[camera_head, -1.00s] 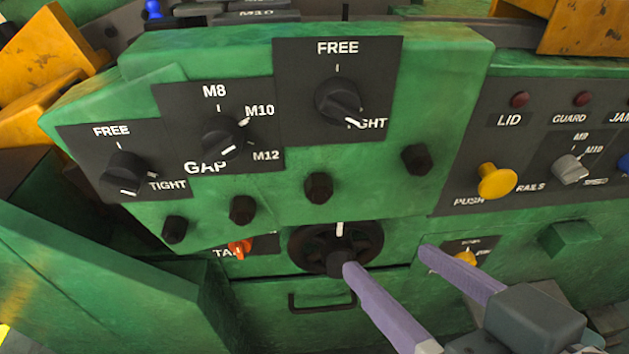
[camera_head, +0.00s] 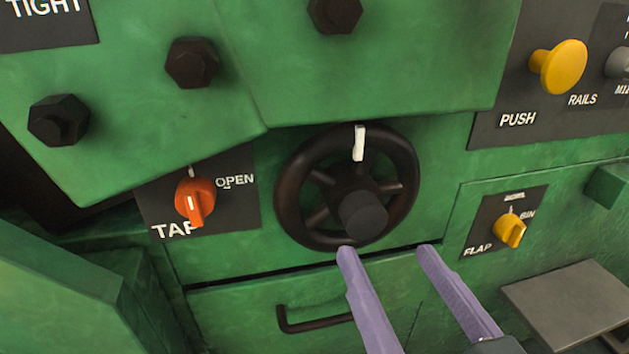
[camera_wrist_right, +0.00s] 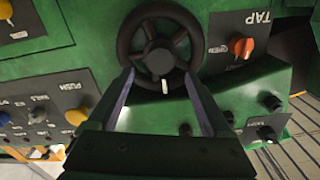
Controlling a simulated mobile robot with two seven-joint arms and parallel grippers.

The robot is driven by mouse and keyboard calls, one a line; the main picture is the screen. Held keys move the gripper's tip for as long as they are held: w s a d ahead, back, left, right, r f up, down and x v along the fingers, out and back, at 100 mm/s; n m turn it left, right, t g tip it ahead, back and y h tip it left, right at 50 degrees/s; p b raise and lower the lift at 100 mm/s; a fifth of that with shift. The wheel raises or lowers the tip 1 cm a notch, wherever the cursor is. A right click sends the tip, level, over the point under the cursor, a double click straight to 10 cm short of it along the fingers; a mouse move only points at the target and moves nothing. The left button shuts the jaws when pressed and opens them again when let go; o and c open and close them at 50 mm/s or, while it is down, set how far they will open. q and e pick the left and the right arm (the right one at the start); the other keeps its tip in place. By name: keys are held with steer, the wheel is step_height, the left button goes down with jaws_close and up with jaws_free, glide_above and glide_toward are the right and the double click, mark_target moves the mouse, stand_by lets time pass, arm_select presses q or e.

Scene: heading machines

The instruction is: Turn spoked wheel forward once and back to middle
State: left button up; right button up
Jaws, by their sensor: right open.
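The black spoked wheel (camera_head: 288,203) is mounted on the green machine front, with a dark hub (camera_head: 362,214) and a white mark (camera_head: 359,143) near the top of its rim. My right gripper (camera_head: 387,250) is open, its two purple fingers apart just below the wheel's lower rim. In the right wrist view the wheel (camera_wrist_right: 124,42) shows upside down, with its white mark (camera_wrist_right: 164,86) between the spread fingers of my right gripper (camera_wrist_right: 160,90). Nothing is between the fingers that I can see gripped. My left gripper is not in view.
An orange TAP knob (camera_head: 196,201) is left of the wheel. A yellow FLAP knob (camera_head: 509,230) and a yellow PUSH button (camera_head: 558,67) are to the right. A black drawer handle (camera_head: 315,322) is below. Dark hex bolts (camera_head: 192,63) stand out above.

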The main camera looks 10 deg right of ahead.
mark_target(369, 223)
steer(key=w+b, duration=0.1)
steer(key=w, duration=0.6)
steer(key=shift+w+a, duration=0.1)
steer(key=shift+w, duration=0.1)
jaws_close()
stand_by(0.4)
stand_by(0.3)
